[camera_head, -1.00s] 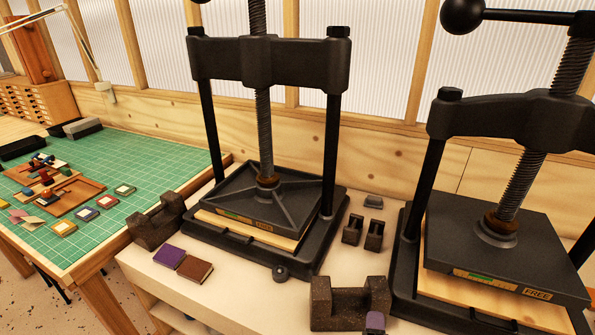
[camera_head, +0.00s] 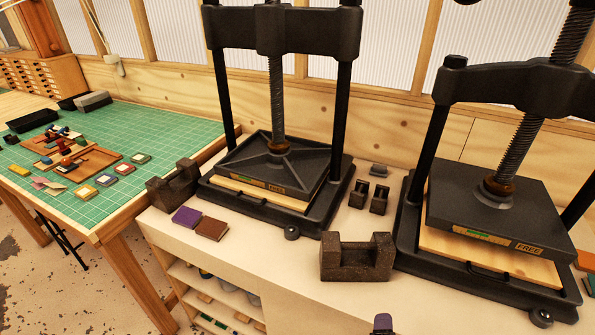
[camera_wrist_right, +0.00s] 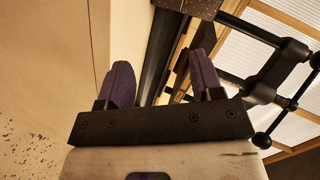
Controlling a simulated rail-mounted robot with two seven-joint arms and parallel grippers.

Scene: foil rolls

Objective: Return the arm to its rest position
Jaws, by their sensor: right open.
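My right gripper (camera_wrist_right: 162,80) is open in the right wrist view, with two purple-padded fingers apart and nothing between them. In the head view only one purple fingertip (camera_head: 383,323) shows at the bottom edge, in front of a dark stone-like cradle (camera_head: 355,262) and apart from it. The rest of that arm is out of frame. My left gripper is not in view.
Two black screw presses, left (camera_head: 285,170) and right (camera_head: 500,205), stand on a pale bench (camera_head: 270,260). Purple (camera_head: 186,217) and brown (camera_head: 212,229) books lie before the left press. A green mat table (camera_head: 150,125) is at left.

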